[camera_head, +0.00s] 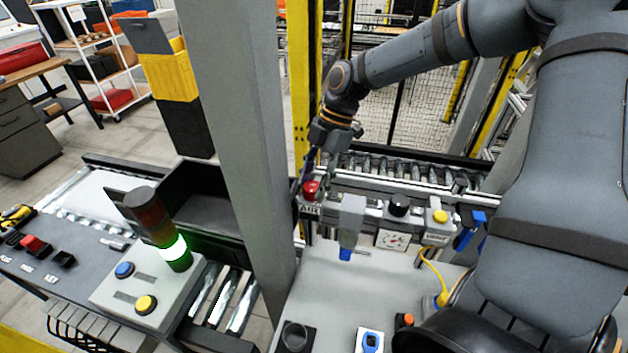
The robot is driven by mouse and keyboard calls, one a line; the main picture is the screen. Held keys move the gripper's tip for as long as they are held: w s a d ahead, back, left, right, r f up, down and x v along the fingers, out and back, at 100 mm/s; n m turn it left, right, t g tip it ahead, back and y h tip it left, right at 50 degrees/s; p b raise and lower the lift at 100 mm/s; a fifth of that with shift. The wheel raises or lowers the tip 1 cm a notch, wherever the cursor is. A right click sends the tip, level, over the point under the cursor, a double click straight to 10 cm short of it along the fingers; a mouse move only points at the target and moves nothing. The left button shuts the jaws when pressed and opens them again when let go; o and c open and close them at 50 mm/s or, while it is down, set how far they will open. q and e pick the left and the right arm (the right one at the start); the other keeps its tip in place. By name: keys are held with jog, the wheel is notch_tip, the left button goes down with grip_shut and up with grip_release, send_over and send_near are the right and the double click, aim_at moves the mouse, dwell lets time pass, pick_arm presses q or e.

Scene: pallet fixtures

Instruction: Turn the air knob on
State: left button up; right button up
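The red air knob (311,189) sits on the grey fixture bar, above a label reading "AIR" (309,210). My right gripper (313,187) reaches down to it from above, at the end of the arm from the upper right. Its two dark fingers are apart, one on each side of the knob. A small gap seems to show on the right side; contact on the left cannot be told. The knob's turn position is too small to read. My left gripper is not in view.
A grey post (238,120) stands close left of the knob. Right of it on the bar are a black knob (399,205), a gauge (393,240) and a yellow button (440,216). A lit signal tower (160,230) stands at left. A roller conveyor (400,172) runs behind.

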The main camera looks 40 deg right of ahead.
jog(key=shift+o, duration=1.2)
jog(key=v, duration=1.2)
jog(key=shift+d, duration=0.15)
